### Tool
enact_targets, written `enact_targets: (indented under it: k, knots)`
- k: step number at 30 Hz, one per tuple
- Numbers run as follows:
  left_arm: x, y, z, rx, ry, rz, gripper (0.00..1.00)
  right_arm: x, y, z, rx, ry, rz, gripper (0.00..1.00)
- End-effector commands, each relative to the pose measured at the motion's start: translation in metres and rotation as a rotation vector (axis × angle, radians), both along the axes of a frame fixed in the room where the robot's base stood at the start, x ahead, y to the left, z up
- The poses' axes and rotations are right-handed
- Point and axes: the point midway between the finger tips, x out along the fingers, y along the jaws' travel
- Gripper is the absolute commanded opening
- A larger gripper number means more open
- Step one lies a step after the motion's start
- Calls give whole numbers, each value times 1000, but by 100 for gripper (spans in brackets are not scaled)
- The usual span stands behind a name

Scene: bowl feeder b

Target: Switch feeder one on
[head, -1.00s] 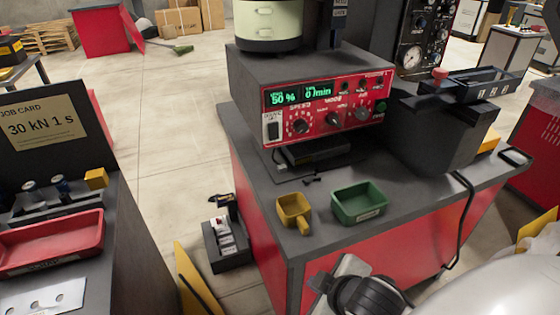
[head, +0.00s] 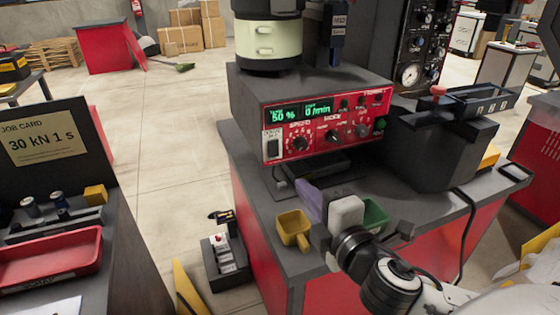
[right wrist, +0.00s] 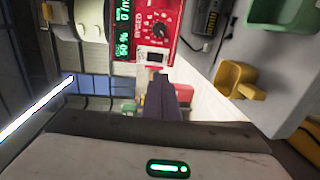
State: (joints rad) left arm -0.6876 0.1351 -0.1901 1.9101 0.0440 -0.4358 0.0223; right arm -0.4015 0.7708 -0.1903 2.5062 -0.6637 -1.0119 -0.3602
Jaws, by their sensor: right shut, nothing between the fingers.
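The feeder's control box (head: 315,88) has a red front panel (head: 350,112), with a lit display (head: 300,112) reading 50 % and 0 /min. A rocker switch (head: 272,146) in a pale plate sits at the panel's lower left; it also shows in the right wrist view (right wrist: 155,57). Its position is too small to tell. A speed knob (head: 300,143) is beside it. My right gripper (head: 306,192) is shut and empty, below and in front of the panel, apart from the switch. Its dark fingers (right wrist: 161,97) point toward the switch area in the right wrist view. My left gripper is out of view.
A yellow scoop (head: 294,228) and a green tray (head: 375,215), partly hidden by my gripper, sit on the bench. The pale green bowl (head: 268,42) is on top of the box. A dark bin (head: 440,150) stands to the right. Space before the panel's left side looks clear.

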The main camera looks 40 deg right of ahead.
Motion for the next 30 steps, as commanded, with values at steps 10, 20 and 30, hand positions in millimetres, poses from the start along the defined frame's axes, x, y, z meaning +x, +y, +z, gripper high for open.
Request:
enact_targets:
  k: [10, 20, 30]
  knots:
    - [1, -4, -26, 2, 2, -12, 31, 29, -8, -6, -2, -5, -2, 0]
    - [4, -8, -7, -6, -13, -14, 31, 98, -24, -10, 1, -1, -4, 0]
    - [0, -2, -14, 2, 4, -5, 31, 133, -32, -17, 2, 2, -1, 0]
